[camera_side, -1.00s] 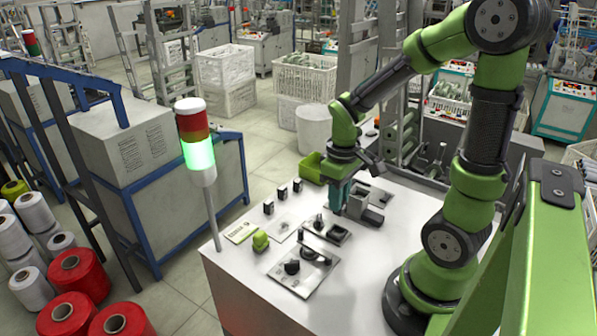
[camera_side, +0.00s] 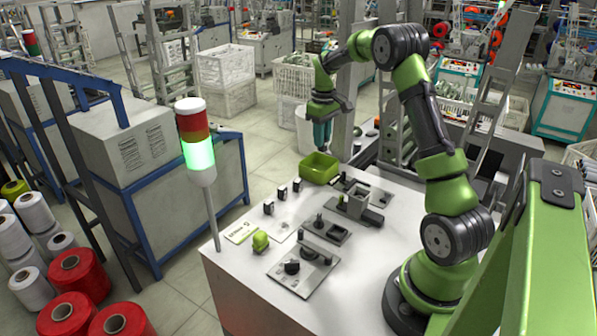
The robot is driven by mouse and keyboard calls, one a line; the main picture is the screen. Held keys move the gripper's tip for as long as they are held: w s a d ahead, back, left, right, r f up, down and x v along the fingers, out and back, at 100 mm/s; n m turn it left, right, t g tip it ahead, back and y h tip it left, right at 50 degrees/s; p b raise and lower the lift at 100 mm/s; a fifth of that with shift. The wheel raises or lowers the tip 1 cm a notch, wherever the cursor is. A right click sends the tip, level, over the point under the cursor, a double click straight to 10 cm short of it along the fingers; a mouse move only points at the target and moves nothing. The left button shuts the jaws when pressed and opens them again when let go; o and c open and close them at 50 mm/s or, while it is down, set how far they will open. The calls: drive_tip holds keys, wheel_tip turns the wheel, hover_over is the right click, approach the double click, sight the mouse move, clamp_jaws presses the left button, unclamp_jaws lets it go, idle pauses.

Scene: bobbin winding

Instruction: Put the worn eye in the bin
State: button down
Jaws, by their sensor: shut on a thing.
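The bin is an open green box (camera_side: 319,168) at the back edge of the white table. My gripper (camera_side: 323,150) points down over the bin, its teal fingers close above the bin's opening. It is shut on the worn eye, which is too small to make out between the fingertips. I cannot tell whether the fingertips reach below the bin's rim.
A grey fixture (camera_side: 358,206) stands right of the bin. Several small dark blocks stand in a row on the left. A plate with a dark knob (camera_side: 292,267) lies in front, and a light tower (camera_side: 197,140) rises at the table's left corner.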

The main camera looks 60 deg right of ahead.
drive_tip(key=shift+w+d+f+n, duration=0.1)
drive_tip(key=shift+w+f+n, duration=0.15)
drive_tip(key=shift+f, duration=0.6)
drive_tip(key=shift+w+d+f+n, duration=0.15)
drive_tip(key=shift+w+f, duration=0.15)
drive_tip(key=shift+f, duration=0.5)
drive_tip(key=shift+a+f, duration=0.1)
drive_tip(key=shift+f, duration=0.75)
idle(0.6)
drive_tip(key=c, duration=0.9)
unclamp_jaws()
wheel_tip(320, 180, up, 7)
